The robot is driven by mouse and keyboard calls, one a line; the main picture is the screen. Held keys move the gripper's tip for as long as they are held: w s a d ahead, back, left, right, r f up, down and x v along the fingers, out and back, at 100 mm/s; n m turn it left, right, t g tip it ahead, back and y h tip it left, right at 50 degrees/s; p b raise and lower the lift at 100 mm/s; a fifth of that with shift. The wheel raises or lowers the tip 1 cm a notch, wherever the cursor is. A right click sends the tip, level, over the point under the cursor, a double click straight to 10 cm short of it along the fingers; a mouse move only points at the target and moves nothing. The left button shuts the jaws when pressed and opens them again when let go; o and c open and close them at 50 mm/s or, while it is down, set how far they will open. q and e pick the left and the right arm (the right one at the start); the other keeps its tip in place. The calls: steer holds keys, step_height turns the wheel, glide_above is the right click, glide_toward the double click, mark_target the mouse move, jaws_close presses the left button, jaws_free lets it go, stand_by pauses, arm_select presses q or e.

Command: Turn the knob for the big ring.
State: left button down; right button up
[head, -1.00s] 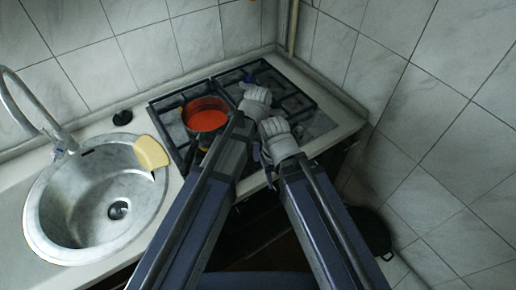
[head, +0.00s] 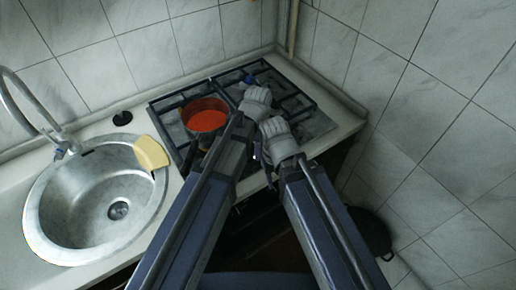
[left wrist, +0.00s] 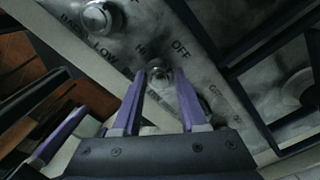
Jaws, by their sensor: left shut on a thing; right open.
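A gas stove (head: 322,122) with black grates stands in the corner. In the left wrist view, a small round knob (left wrist: 160,72) sits on the front panel, with OFF and HI marks near it. My left gripper (left wrist: 159,86) is shut on this knob, with one purple finger on each side. A second knob (left wrist: 97,16) sits at the upper left, near LOW. My right gripper (head: 260,155) is open and empty by the stove's front edge. My arms hide the knobs and my left fingertips in the head view. Which ring each knob serves is not shown.
An orange-red pot (head: 205,115) stands on the stove's left side. A small blue thing (head: 250,79) lies at the back. A sink (head: 92,208) with a yellow sponge or cloth (head: 151,153) on its rim is to the left. Tiled walls close the corner.

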arm_select(q)
steer(key=n, duration=1.2)
steer(key=shift+n, duration=2.1)
steer(key=shift+c, duration=2.2)
jaws_free()
steer(key=shift+r, duration=0.2)
